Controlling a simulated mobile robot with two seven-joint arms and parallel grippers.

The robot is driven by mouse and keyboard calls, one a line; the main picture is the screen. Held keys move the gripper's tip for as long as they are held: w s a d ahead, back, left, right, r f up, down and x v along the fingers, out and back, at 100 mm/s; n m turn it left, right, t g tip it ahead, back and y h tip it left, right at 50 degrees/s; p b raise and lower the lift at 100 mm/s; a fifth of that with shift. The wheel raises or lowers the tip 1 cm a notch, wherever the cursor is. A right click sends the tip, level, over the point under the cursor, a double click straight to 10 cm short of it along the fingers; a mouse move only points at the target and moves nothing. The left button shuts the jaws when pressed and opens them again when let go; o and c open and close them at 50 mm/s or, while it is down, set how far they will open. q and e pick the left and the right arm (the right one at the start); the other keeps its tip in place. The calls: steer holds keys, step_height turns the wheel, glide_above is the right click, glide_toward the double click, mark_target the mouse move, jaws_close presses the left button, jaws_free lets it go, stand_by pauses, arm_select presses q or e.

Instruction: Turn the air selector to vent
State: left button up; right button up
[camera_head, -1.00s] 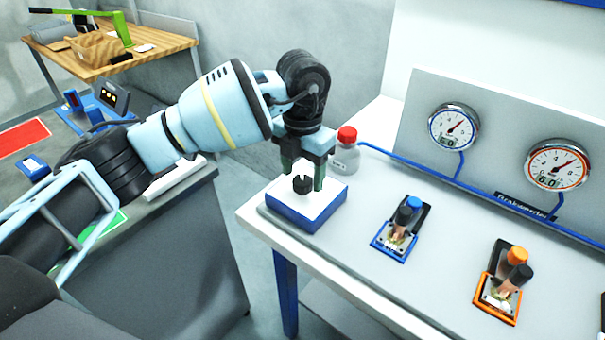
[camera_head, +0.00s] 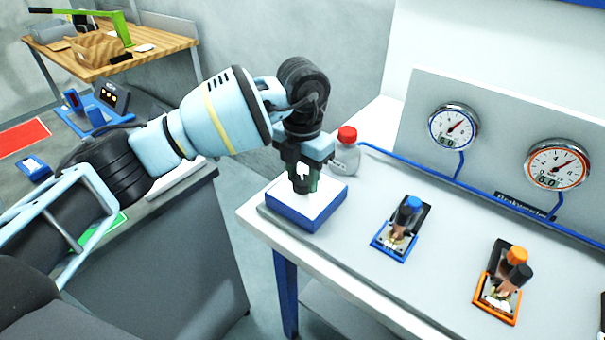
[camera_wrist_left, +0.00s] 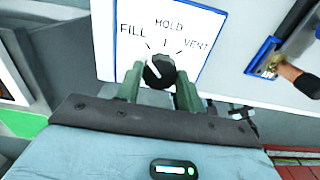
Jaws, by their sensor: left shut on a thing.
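The air selector is a blue box with a white top plate (camera_head: 325,205), at the left end of the bench. In the left wrist view, its plate (camera_wrist_left: 180,38) reads FILL, HOLD and VENT. Its black knob (camera_wrist_left: 158,70) has a white line that points up-left, towards FILL. My left gripper (camera_head: 303,184) comes down over the plate and is shut on the knob, a finger on each side in the left wrist view. In the head view the gripper hides the knob. My right gripper is in neither view.
A grey bottle with a red cap (camera_head: 346,155) stands close behind the selector. A blue-framed valve (camera_head: 393,243) and an orange-framed valve (camera_head: 495,297) sit to the right. Two round gauges (camera_head: 453,127) are on the panel behind, with a blue pipe along its foot.

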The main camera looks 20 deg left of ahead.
arm_select(q)
steer(key=shift+m, duration=0.3)
steer(key=m, duration=0.4)
steer(key=shift+m, duration=0.4)
steer(key=m, duration=0.4)
steer(key=shift+m, duration=0.3)
steer(key=m+b, duration=0.1)
steer(key=m, duration=0.4)
steer(key=shift+m, duration=1.3)
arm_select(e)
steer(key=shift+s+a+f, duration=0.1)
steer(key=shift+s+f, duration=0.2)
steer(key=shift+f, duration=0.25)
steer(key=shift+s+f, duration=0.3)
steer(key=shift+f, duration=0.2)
arm_select(q)
steer(key=shift+b, duration=0.3)
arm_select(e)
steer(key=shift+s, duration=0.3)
arm_select(q)
steer(key=o, duration=1)
